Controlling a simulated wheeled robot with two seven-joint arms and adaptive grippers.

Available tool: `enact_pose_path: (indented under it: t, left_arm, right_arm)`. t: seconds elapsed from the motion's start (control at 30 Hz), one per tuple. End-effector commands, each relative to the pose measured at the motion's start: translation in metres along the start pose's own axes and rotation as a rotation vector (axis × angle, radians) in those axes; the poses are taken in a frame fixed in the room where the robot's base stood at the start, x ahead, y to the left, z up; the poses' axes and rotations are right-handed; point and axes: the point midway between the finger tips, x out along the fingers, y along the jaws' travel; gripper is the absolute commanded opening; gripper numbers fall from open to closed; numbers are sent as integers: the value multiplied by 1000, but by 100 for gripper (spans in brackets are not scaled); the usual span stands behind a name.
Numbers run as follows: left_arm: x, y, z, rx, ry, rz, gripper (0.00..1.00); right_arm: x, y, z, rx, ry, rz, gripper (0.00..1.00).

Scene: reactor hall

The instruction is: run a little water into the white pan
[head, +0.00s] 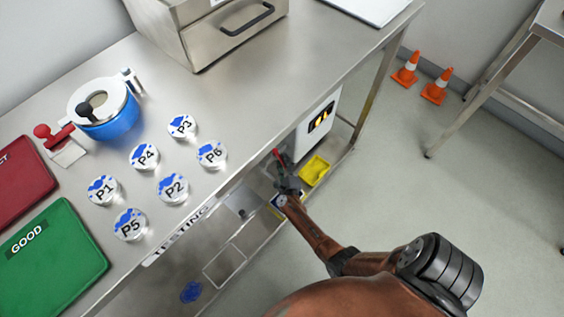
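No tap or running water is clear in the head view, and I cannot pick out a white pan for certain. A pale rectangular tray (225,266) lies on the lower shelf under the table. My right gripper (284,172) reaches down beside the table's front edge, above the lower shelf. A small red part (278,154) shows at its tips, touching or just beyond them. The fingers are too small and dark to tell whether they are open or shut on it. My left gripper is out of view.
Below are a yellow bin (314,170) and white unit (318,125). Orange cones (436,87) stand on the floor.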

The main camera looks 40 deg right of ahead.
Motion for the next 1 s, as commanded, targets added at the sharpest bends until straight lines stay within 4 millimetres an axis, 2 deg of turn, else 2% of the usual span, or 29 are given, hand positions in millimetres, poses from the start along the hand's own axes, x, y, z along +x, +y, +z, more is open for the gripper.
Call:
enact_pose_path:
  t: [0.1, 0.53, 1.0]
  left_arm:
    - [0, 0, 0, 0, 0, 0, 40]
    - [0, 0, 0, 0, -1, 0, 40]
    - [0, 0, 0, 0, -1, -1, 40]
  right_arm:
    - [0, 0, 0, 0, 0, 0, 30]
    - [-1, 0, 0, -1, 0, 1, 0]
    - [-1, 0, 0, -1, 0, 1, 0]
